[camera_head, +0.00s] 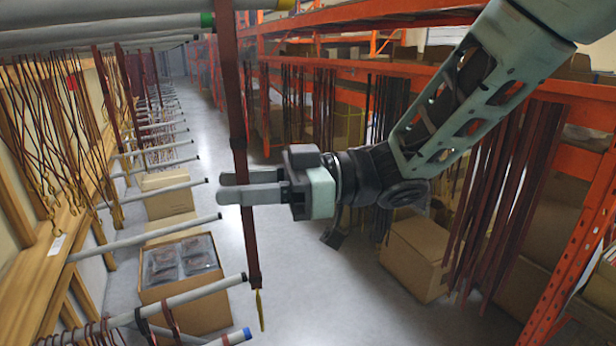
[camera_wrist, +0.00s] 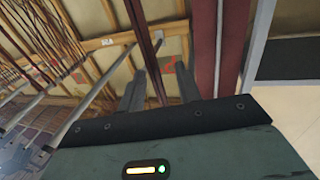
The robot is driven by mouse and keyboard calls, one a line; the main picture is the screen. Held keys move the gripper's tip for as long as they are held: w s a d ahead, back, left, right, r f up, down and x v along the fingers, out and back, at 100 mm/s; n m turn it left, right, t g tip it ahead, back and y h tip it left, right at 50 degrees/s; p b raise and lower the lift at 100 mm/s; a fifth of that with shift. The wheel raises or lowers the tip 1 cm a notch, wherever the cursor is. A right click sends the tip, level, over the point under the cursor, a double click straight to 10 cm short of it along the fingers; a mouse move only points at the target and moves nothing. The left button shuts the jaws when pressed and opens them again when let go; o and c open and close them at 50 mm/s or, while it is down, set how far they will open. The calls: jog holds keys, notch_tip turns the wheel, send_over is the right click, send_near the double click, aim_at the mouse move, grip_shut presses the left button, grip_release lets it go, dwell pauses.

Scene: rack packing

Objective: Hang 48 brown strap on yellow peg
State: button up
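A long dark brown strap (camera_head: 228,85) hangs upright at the left of centre in the head view, with a yellow end (camera_head: 260,310) at its bottom. Its top runs out of the frame, so what holds it is hidden. My gripper (camera_head: 228,187) reaches in from the right at the strap's middle, its fingers pointing left. In the wrist view the brown strap (camera_wrist: 143,30) runs down between the two fingers. The fingers look apart, with the strap between them.
Rows of grey pegs (camera_head: 150,238) project from the wooden rack at left, one tipped green (camera_head: 207,19) and one blue (camera_head: 238,337). An open carton (camera_head: 190,308) stands below. An orange shelf (camera_head: 590,210) with hanging straps is at right.

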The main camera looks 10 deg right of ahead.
jog(key=d+b, duration=0.7)
jog(key=d, duration=1)
jog(key=w+a+f+m+t+h+b, duration=0.2)
jog(key=w+a+f+m+t+h, duration=0.4)
jog(key=w+t, duration=0.35)
notch_tip(320, 180, down, 9)
jog(key=s+d+m+h+b, duration=0.1)
jog(key=s+m+h, duration=0.15)
jog(key=h, duration=0.25)
jog(key=s+d+f+g+h+b, duration=0.1)
jog(key=s+f+g+h, duration=0.1)
jog(key=s, duration=0.5)
jog(key=s+d+f+m+g+h, duration=0.1)
jog(key=s+f+g+h, duration=0.1)
jog(key=s+f+g, duration=0.2)
jog(key=s+d+f+m+g+h+b, duration=0.1)
jog(key=s+f+g+h, duration=0.1)
jog(key=s+f, duration=0.5)
jog(key=s+g, duration=0.1)
jog(key=s, duration=0.4)
jog(key=shift+s+f+h+b, duration=0.15)
jog(key=shift+f+h+b, duration=0.15)
